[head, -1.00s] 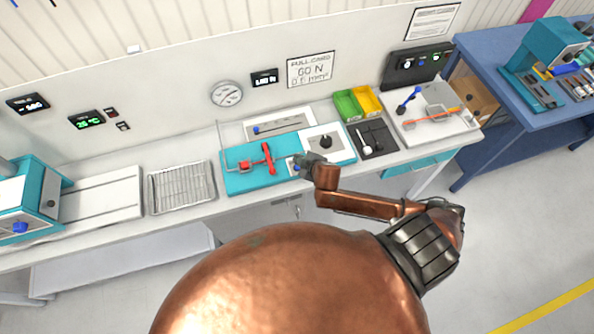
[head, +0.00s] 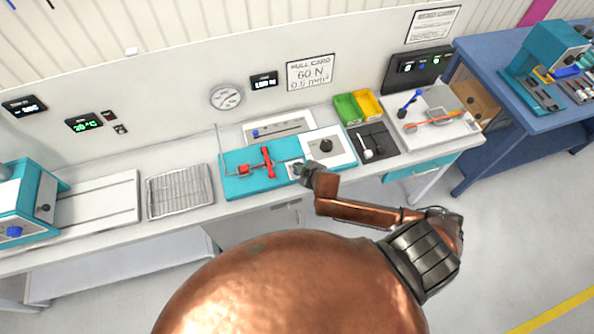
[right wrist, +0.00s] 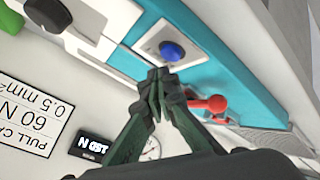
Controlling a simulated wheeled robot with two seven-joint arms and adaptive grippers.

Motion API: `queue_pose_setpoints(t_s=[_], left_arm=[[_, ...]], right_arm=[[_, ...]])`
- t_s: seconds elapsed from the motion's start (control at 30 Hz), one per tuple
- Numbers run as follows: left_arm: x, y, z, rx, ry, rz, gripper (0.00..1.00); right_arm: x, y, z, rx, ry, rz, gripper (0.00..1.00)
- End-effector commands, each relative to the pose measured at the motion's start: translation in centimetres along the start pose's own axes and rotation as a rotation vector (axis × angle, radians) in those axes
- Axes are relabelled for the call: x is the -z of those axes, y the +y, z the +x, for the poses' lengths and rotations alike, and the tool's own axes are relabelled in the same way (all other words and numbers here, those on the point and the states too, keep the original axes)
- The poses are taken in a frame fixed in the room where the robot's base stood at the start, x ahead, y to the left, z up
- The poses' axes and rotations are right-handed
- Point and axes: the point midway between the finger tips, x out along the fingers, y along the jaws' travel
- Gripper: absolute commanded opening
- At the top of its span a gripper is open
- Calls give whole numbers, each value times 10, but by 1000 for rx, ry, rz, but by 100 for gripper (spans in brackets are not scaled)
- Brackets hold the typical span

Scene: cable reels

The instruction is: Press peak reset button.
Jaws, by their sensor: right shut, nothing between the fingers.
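A round blue button (right wrist: 172,50) sits on a small white plate (right wrist: 160,38) on the teal base in the right wrist view. My right gripper (head: 301,169) is shut and empty at the plate. In the right wrist view its closed fingertips (right wrist: 164,75) are just beside the button; I cannot tell whether they touch it. A red lever (head: 267,161) stands left of the gripper. My left gripper is not in view.
A small black digital display (head: 264,80) and a round gauge (head: 227,97) are on the back wall. A wire rack (head: 180,191) lies to the left, green and yellow bins (head: 357,106) to the right.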

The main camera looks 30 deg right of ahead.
Motion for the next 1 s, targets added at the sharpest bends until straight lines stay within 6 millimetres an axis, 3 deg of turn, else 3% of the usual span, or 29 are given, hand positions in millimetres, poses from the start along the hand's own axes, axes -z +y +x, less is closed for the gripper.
queue_pose_setpoints(t_s=[1.0], left_arm=[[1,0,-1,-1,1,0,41]], right_arm=[[-5,-5,6,1,-1,0,0]])
